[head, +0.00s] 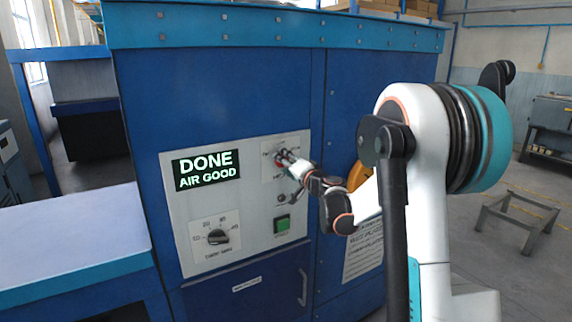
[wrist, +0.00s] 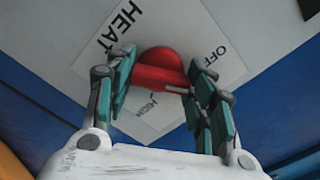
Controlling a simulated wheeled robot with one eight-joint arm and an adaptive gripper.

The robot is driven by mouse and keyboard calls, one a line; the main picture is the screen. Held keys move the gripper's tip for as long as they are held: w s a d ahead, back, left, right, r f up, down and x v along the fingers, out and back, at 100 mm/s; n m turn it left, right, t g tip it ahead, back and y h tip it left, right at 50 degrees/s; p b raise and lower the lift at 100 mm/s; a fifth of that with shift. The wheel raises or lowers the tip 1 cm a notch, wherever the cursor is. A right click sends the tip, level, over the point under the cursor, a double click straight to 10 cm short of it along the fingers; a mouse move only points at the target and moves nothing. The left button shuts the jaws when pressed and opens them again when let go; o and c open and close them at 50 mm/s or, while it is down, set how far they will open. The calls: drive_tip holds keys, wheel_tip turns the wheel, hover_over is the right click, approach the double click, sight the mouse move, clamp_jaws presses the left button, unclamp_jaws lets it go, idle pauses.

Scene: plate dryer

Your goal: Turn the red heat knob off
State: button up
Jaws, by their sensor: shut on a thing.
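The red heat knob (wrist: 160,66) sits on a white label plate with "HEAT" at upper left, "OFF" at upper right and "HIGH" below it in the wrist view. My gripper (wrist: 161,79) has its teal-padded fingers on both sides of the knob's red grip bar and is shut on it. The bar lies across the picture between the fingers, and which mark the knob points to I cannot tell. In the head view my gripper (head: 285,157) is at the upper right of the control panel (head: 182,222), and the knob is mostly hidden behind the fingers.
The panel's screen (head: 206,169) reads "DONE AIR GOOD". Below it are a black dial (head: 217,237) and a green button (head: 282,224). A small round fitting (head: 281,199) sits beneath my gripper. A door handle (head: 302,287) is lower down.

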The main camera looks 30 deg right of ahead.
drive_tip(key=n, duration=0.5)
drive_tip(key=shift+n, duration=0.3)
idle(0.4)
drive_tip(key=o, duration=1.1)
drive_tip(key=shift+c, duration=0.2)
drive_tip(key=s, duration=1.2)
drive_tip(key=shift+d, duration=0.15)
